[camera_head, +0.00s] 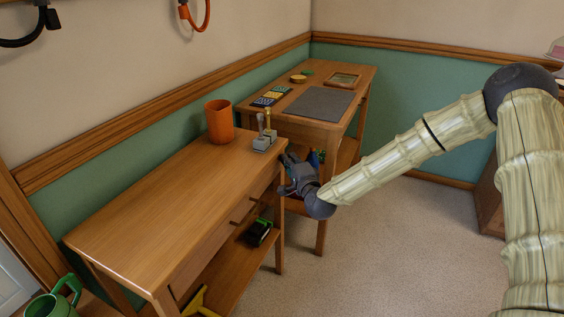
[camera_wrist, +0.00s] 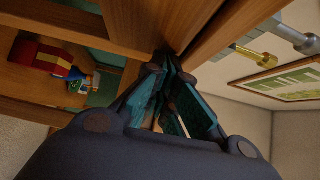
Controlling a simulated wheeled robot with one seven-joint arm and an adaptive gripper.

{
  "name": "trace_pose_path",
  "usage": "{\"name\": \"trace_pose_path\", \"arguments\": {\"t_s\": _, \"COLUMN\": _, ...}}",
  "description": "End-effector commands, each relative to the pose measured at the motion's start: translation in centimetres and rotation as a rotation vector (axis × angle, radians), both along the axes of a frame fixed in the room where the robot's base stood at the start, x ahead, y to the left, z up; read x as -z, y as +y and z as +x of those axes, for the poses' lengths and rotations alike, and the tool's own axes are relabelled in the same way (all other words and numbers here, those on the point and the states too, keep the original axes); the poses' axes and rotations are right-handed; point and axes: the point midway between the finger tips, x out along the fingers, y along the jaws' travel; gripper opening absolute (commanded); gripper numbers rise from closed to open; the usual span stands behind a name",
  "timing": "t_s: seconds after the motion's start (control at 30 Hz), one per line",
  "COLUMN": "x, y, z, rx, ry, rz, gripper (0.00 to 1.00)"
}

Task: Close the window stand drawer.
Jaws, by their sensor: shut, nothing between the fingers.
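A long wooden stand (camera_head: 165,205) runs along the left wall, with a drawer front (camera_head: 205,250) below its top and a lower shelf. The drawer front looks close to the frame; I cannot tell whether a small gap is left. My gripper (camera_head: 287,162) is at the far right end of this stand, just below its top edge. In the wrist view my gripper (camera_wrist: 170,62) has its dark teal fingers together and empty, close against wooden edges. I cannot tell whether the fingertips touch the wood.
An orange cup (camera_head: 219,121) and a small grey holder (camera_head: 265,141) stand on the top. A second wooden stand (camera_head: 352,75) with a grey mat (camera_head: 320,103) is close behind. A dark and green object (camera_head: 259,232) lies on the lower shelf. The carpet (camera_head: 390,240) at right is clear.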

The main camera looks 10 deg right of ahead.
Motion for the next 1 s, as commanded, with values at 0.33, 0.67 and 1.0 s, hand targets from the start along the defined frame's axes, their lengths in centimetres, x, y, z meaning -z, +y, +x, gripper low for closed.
{"name": "trace_pose_path", "arguments": {"t_s": 0.33, "x": -0.1, "y": 0.0, "z": 0.2, "rx": 0.003, "ry": -0.002, "rz": -0.001, "gripper": 0.00}}
{"name": "trace_pose_path", "arguments": {"t_s": 0.67, "x": -0.2, "y": -0.3, "z": 0.0, "rx": -0.002, "ry": -0.003, "rz": 0.000, "gripper": 0.00}}
{"name": "trace_pose_path", "arguments": {"t_s": 1.0, "x": -0.1, "y": -2.7, "z": -3.5, "rx": -0.009, "ry": 0.002, "rz": 0.004, "gripper": 0.00}}
